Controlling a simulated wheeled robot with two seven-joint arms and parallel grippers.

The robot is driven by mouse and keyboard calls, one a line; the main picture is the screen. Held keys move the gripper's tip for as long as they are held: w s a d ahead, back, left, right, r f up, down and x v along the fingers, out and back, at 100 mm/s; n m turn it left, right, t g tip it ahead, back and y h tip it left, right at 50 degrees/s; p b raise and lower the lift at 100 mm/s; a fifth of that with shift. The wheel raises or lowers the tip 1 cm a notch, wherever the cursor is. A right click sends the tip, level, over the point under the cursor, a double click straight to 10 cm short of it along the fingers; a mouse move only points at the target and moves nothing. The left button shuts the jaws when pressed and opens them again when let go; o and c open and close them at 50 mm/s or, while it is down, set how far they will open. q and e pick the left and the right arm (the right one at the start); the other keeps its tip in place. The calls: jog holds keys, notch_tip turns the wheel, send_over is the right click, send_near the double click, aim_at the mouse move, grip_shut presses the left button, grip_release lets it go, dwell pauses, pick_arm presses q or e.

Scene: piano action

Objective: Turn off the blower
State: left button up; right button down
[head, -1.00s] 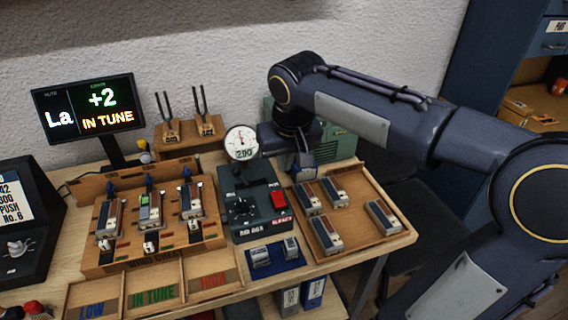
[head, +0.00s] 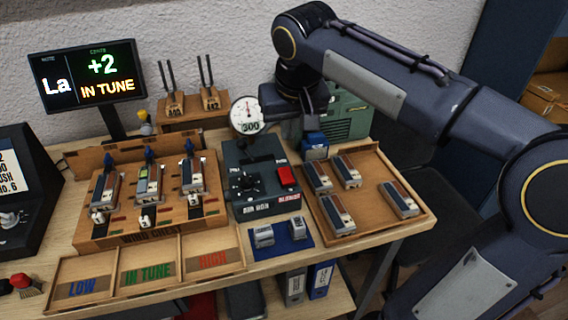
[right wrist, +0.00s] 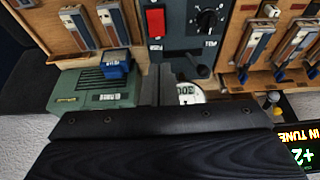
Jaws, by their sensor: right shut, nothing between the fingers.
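The dark air box (head: 262,190) stands on the bench, with a red rocker switch (head: 287,176) on its top right, beside a label that seems to read BLOWER. The switch also shows in the right wrist view (right wrist: 155,22). I cannot tell which way it is tipped. My right gripper (right wrist: 158,85) is shut and empty. It hangs above the back of the air box, behind the switch and apart from it. In the head view its fingers are hard to make out against the dark box. My left gripper is not in view.
A round gauge (head: 247,115) stands behind the air box. A green machine (head: 350,115) with a blue part (head: 316,147) is to its right. A tray of reed blocks (head: 370,228) lies right, the wind chest (head: 150,232) left, a blue mat (head: 284,238) in front.

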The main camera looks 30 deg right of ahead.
jog(key=b, duration=0.2)
send_near(285, 176)
jog(key=w+f, duration=0.2)
jog(key=f, duration=0.1)
jog(key=w+f, duration=0.1)
jog(key=f, duration=0.1)
jog(key=shift+w+d, duration=0.4)
jog(key=shift+w+f, duration=0.1)
jog(key=shift+f, duration=0.35)
jog(key=shift+w+f, duration=0.1)
jog(key=shift+f, duration=0.25)
jog(key=shift+s+a, duration=0.1)
jog(key=shift+s, duration=0.2)
jog(key=shift+s+a, duration=0.1)
jog(key=shift+s, duration=0.45)
